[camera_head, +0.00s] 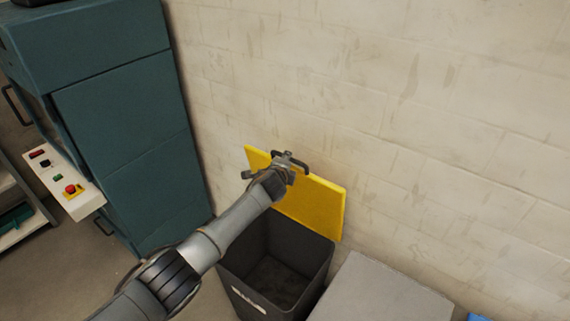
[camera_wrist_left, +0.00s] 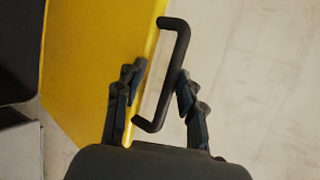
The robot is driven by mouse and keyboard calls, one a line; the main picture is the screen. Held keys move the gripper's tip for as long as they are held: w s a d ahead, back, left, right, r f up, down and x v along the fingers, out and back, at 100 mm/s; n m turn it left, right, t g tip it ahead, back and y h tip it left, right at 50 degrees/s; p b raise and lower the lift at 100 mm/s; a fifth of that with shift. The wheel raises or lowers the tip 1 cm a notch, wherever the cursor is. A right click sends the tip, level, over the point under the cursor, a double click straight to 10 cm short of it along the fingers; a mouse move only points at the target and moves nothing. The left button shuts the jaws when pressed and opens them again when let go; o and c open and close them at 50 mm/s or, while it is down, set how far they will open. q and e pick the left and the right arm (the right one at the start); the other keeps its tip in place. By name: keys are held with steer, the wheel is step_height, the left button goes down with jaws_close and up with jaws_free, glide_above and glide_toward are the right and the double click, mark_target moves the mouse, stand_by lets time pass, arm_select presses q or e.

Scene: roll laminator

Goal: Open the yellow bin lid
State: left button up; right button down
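The yellow lid (camera_head: 318,203) stands raised and tilted back at the wall side of the dark grey bin (camera_head: 317,262). The bin's mouth is open and its inside looks empty. The lid's black handle (camera_head: 297,162) is at its upper edge; it also shows in the left wrist view (camera_wrist_left: 182,58). My left gripper (camera_head: 282,167) is at the handle. In the left wrist view its fingers (camera_wrist_left: 161,74) are spread, one over the yellow lid's face and one on the far side of the handle, with a gap between them. My right gripper is out of view.
A teal machine cabinet (camera_head: 130,120) with a control panel (camera_head: 62,182) stands to the left. A grey box-like top (camera_head: 385,292) is right of the bin. A blue object (camera_head: 478,317) shows at the bottom right. The pale block wall (camera_head: 420,110) is close behind the lid.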

arm_select(q)
steer(key=shift+s+a, duration=0.15)
steer(key=shift+a, duration=0.05)
steer(key=v, duration=1.1)
steer(key=shift+s+r, duration=0.3)
steer(key=shift+d, duration=0.1)
